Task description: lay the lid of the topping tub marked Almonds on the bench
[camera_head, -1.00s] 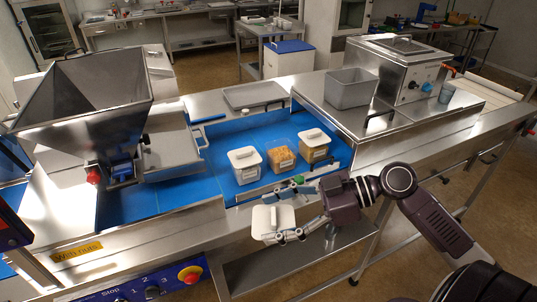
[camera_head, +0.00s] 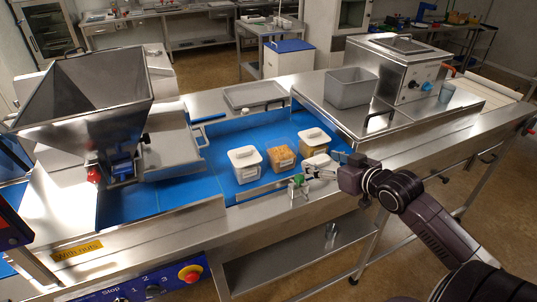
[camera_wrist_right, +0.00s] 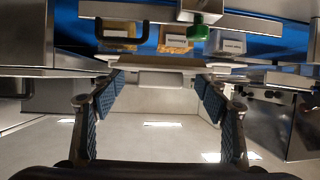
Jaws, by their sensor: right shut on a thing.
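The left tub (camera_head: 246,170) has a white lid, the middle tub (camera_head: 281,160) is open and shows golden-brown topping, and the right tub (camera_head: 314,143) has a pale lid. My right gripper (camera_head: 322,173) is shut on a separate white lid (camera_head: 316,161), held at the bench's front edge just in front of the right tub. In the right wrist view the lid (camera_wrist_right: 160,78) shows between the fingers (camera_wrist_right: 160,88). My left gripper is out of view.
The steel bench's front strip (camera_head: 262,212) is bare left of the gripper. A green knob (camera_head: 298,180) on a bracket stands close to the fingers, also in the wrist view (camera_wrist_right: 198,33). A hopper (camera_head: 85,105) stands left; a grey bin (camera_head: 351,88) stands behind right.

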